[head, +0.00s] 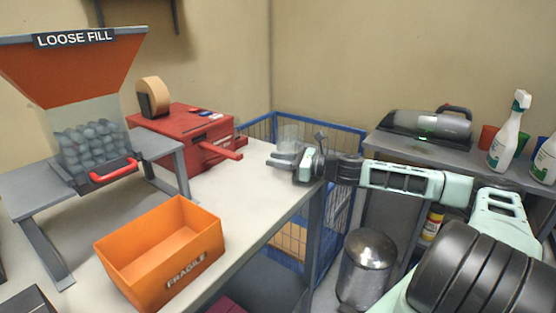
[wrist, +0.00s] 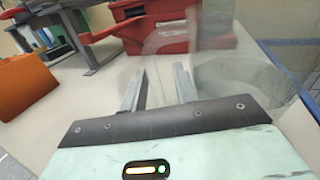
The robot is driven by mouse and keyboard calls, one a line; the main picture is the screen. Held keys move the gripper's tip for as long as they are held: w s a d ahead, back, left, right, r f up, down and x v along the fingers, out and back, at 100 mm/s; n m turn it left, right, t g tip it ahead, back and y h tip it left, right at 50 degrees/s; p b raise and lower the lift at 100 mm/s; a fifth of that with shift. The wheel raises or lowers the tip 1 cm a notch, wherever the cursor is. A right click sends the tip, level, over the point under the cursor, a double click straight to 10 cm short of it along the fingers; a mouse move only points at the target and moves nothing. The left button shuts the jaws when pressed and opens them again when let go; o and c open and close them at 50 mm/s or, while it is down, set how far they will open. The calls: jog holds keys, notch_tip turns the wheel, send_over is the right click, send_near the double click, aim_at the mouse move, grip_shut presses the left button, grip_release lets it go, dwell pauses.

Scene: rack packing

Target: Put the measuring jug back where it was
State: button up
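The measuring jug (head: 289,134) is clear and hard to make out. In the head view it stands upright by the far right edge of the pale table, just behind my gripper (head: 278,161). In the wrist view the jug (wrist: 225,72) fills the upper right, with a clear projecting part reaching left in front of the fingers. My gripper (wrist: 161,85) has its two grey fingers apart, one on each side of a gap. Whether that clear part lies between the fingertips or beyond them, I cannot tell.
A red machine (head: 192,133) with a tape roll stands left of my gripper. An orange FRAGILE box (head: 160,258) and a LOOSE FILL hopper (head: 75,80) are further left. A blue wire cage (head: 345,150) stands behind the table edge. A grey shelf (head: 385,149) holds a vacuum and bottles.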

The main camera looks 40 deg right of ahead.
jog(key=shift+r, duration=0.15)
jog(key=b+v, duration=0.1)
jog(key=v, duration=1.1)
dwell(0.4)
